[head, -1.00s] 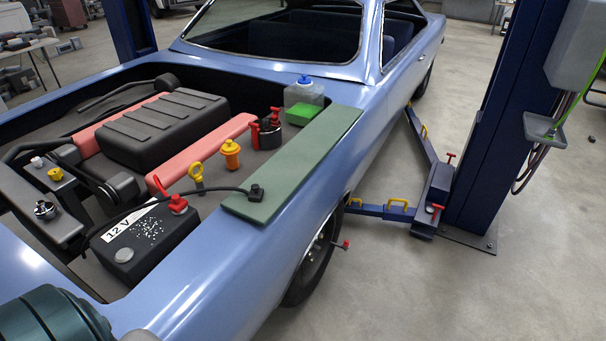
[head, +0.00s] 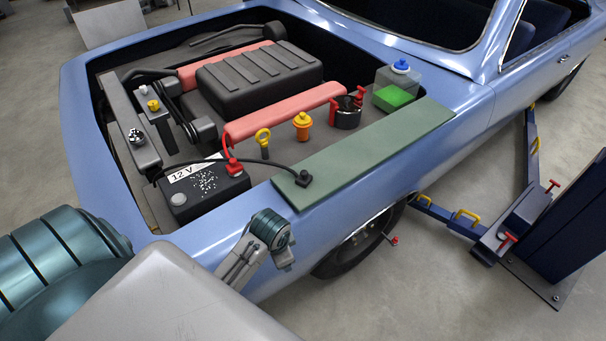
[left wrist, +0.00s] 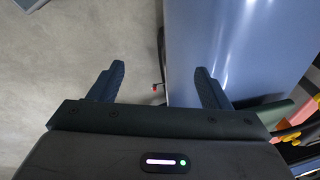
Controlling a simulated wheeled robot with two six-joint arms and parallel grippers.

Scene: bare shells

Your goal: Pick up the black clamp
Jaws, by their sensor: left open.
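The black clamp (head: 304,179) lies on the green fender mat (head: 370,155), at the end of a black cable (head: 262,163) that runs left past the battery. The 12 V battery (head: 208,190) sits in the engine bay, with a red clamp (head: 234,167) at its top right corner. My left gripper (left wrist: 160,78) is open and empty in the left wrist view, over the floor and the blue car's side. The clamp cannot be made out in that view. In the head view my left arm is low at the front, and its jaws cannot be made out. My right gripper is not in view.
The blue car body (head: 225,240) surrounds the open bay. A yellow ring dipstick (head: 263,138), an orange cap (head: 302,122) and a reservoir (head: 398,85) stand behind the mat. A blue lift post (head: 570,240) stands at right. Most of the mat is bare.

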